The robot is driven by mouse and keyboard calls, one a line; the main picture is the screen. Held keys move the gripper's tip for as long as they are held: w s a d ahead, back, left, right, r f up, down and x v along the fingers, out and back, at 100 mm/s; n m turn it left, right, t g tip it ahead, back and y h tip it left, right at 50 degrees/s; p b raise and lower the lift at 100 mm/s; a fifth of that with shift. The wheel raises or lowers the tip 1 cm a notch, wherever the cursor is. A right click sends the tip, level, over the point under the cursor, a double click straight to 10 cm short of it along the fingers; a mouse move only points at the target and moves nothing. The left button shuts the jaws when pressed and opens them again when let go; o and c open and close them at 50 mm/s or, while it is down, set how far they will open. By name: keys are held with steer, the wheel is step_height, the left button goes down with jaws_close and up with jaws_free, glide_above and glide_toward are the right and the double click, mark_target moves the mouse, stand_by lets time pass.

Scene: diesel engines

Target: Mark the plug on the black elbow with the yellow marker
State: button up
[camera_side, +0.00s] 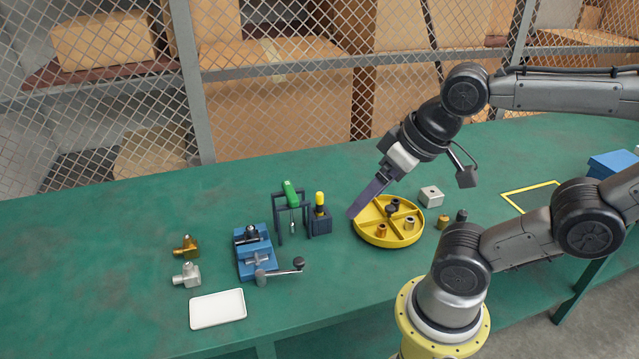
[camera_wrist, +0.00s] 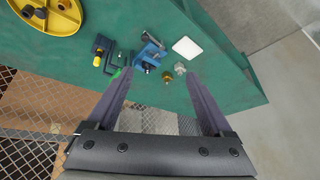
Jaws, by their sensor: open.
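A dark elbow (camera_side: 252,234) sits in the blue vise (camera_side: 243,262); it also shows in the wrist view (camera_wrist: 147,68). It is too small to tell its plug clearly or any mark on it. The yellow marker (camera_side: 320,198) stands upright in a dark blue holder (camera_side: 319,224), right of the vise. In the wrist view the marker (camera_wrist: 98,61) lies left of my left finger. My gripper (camera_wrist: 159,74) is open, with nothing between its fingers. In the side view my gripper (camera_side: 354,212) is above the left rim of the yellow round tray, right of the marker and apart from it.
A green-handled tool (camera_side: 290,193) hangs on a stand between vise and marker. The yellow tray (camera_side: 370,236) holds several small plugs. A brass elbow (camera_side: 187,247), a silver elbow (camera_side: 187,275) and a white tray (camera_side: 218,308) are at left. The vise handle (camera_side: 282,271) sticks out right.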

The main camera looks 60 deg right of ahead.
steer(key=w+d+r+m, duration=0.2)
steer(key=w+r+m, duration=0.3)
steer(key=w+m, duration=0.4)
steer(key=m+g, duration=0.6)
steer(key=m, duration=1)
glide_above(319, 194)
step_height(319, 194, down, 19)
steer(key=shift+d+f, duration=0.1)
steer(key=shift+f, duration=5.15)
